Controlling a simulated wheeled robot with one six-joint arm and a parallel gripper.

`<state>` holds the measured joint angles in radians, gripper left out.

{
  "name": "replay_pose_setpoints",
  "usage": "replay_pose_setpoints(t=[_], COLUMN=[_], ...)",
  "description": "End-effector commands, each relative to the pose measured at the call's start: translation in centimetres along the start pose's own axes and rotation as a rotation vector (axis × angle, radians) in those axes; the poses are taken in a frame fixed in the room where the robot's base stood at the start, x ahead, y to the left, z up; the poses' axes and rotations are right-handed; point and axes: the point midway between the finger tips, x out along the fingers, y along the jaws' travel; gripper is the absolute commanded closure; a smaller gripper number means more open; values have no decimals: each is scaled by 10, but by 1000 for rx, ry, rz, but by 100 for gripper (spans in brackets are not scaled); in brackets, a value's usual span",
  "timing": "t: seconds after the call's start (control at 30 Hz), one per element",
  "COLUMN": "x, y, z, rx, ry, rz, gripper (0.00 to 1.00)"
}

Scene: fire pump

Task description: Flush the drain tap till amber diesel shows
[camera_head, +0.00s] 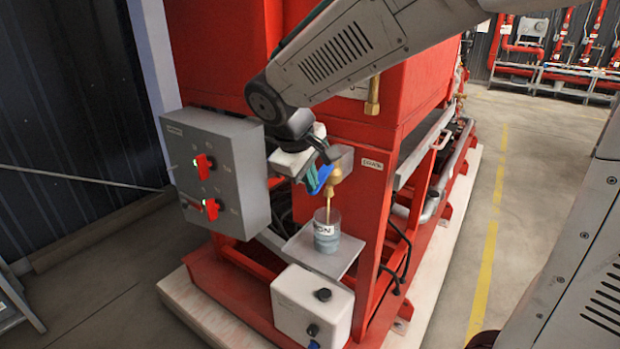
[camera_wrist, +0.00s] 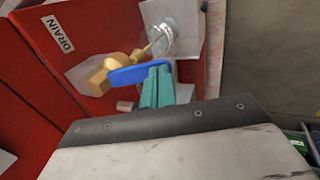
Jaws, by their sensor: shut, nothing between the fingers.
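The drain tap (camera_head: 336,172) is brass, beside the "DRAIN" label on the red tank stand. Its blue lever (camera_wrist: 140,74) lies across the tap body in the wrist view. A clear jar (camera_head: 327,232) with a partly hidden label stands under the tap; its lower part looks grey-blue. A thin amber-gold line (camera_head: 328,205) runs from the tap into the jar; I cannot tell whether it is spout or liquid. My gripper (camera_wrist: 158,72) has teal fingers, shut and empty, with tips right at the blue lever. I cannot tell whether they touch it.
The jar stands on a grey shelf (camera_head: 343,257). A grey control box (camera_head: 217,170) with two red switches is at the left. A white box (camera_head: 311,305) sits below the shelf. A brass fitting (camera_head: 373,96) hangs above right. Open floor (camera_head: 530,150) lies at the right.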

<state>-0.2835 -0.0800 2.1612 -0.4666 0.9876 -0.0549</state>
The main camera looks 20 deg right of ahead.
Motion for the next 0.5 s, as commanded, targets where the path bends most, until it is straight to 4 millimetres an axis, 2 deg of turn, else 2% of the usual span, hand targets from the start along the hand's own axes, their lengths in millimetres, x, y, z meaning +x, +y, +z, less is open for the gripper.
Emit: replay_pose_setpoints(t=[0.5], x=[-14], y=[6], z=[0], rx=[0], ry=[0], rz=[0], gripper=[100])
